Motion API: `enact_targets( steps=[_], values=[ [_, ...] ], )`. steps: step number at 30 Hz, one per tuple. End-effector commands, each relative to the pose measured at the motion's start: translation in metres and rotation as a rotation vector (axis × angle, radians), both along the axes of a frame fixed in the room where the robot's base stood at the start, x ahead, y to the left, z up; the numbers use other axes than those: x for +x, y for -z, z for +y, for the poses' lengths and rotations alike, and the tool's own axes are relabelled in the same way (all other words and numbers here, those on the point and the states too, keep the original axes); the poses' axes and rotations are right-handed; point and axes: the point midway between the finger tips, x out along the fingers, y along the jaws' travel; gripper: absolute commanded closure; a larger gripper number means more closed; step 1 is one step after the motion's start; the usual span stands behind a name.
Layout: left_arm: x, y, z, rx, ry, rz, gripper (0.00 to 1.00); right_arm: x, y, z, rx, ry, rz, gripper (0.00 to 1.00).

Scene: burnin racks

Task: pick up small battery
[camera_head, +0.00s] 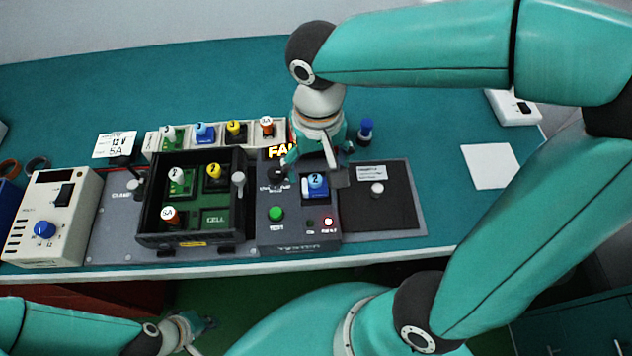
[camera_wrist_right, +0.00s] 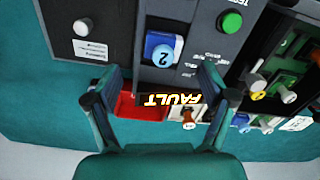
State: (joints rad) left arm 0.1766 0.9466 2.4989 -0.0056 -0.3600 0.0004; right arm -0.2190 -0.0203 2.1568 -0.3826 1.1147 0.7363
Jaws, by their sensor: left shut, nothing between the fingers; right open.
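A small blue battery block with a round cap marked 2 (camera_head: 316,184) sits in the tester (camera_head: 275,240); it also shows in the right wrist view (camera_wrist_right: 160,50). My right gripper (camera_head: 314,168) is open and empty above the tester's back part. In the right wrist view its fingers (camera_wrist_right: 160,72) are spread either side of the blue block, apart from it. My left gripper (camera_head: 200,325) is shut and empty, low in front of the bench.
A pale rack (camera_head: 152,143) behind the box holds several blocks. A lit FAULT display (camera_wrist_right: 158,100) is on the tester, whose red lamp (camera_head: 328,222) glows. A power unit (camera_head: 55,215) stands left. The right bench is mostly clear.

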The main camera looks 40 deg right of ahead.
Motion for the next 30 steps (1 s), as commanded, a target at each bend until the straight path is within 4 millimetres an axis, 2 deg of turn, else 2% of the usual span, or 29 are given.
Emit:
enact_targets(
  steps=[5, 15, 24, 30],
  values=[
    [0.0, -0.001, 0.0, 0.0, 0.0, 0.0, 1.0, 0.001, 0.009, 0.001, 0.0, -0.001, 0.002, 0.17],
    [0.0, -0.004, 0.0, 0.0, 0.0, 0.0, 1.0, 0.005, 0.052, 0.003, 0.0, -0.003, 0.004, 0.17],
    [0.0, -0.004, 0.0, 0.0, 0.0, 0.0, 1.0, 0.006, 0.057, 0.004, 0.001, -0.003, 0.001, 0.17],
    [0.0, -0.004, 0.0, 0.0, 0.0, 0.0, 1.0, 0.006, 0.057, 0.004, 0.002, -0.004, 0.0, 0.51]
  ],
)
